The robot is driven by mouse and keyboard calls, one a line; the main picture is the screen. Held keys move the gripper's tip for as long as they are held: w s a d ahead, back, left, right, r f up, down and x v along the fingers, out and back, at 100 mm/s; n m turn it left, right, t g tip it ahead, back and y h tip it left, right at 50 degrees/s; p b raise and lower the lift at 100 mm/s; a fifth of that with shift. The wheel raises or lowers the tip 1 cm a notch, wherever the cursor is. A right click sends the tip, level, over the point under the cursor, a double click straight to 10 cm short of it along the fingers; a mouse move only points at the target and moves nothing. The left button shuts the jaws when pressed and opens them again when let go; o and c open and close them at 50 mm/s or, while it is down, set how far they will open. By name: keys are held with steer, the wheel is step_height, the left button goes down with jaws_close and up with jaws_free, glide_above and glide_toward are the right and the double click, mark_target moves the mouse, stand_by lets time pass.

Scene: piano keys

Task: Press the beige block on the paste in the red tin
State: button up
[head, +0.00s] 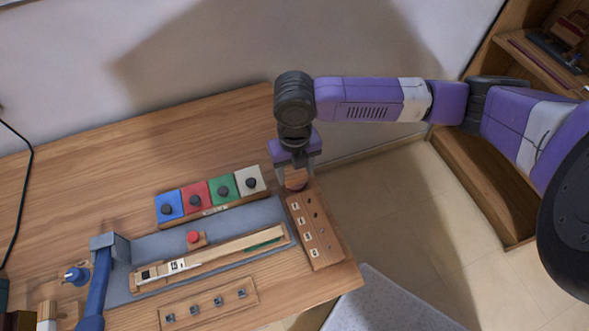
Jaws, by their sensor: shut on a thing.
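My gripper (296,175) points down at the far end of a wooden board and is shut on a small tan-brown block (296,183), which I take to be the beige block. The fingers partly hide it, and I cannot tell whether it touches the board. The red tin (196,196) is second from the left in a row, left of my gripper. It looks like a red square with a dark round patch in its middle, which seems to be the paste.
Blue (169,206), green (223,188) and white (250,180) squares share the row. The wooden board (322,245) has white-labelled slots. A grey tray (150,250) holds a red button (193,237) and a long wooden key piece (215,252). A blue lever (97,285) stands left. The table's back left is bare.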

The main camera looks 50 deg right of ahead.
mark_target(294, 172)
steer(key=shift+r+p, duration=2.4)
steer(key=shift+r, duration=1.05)
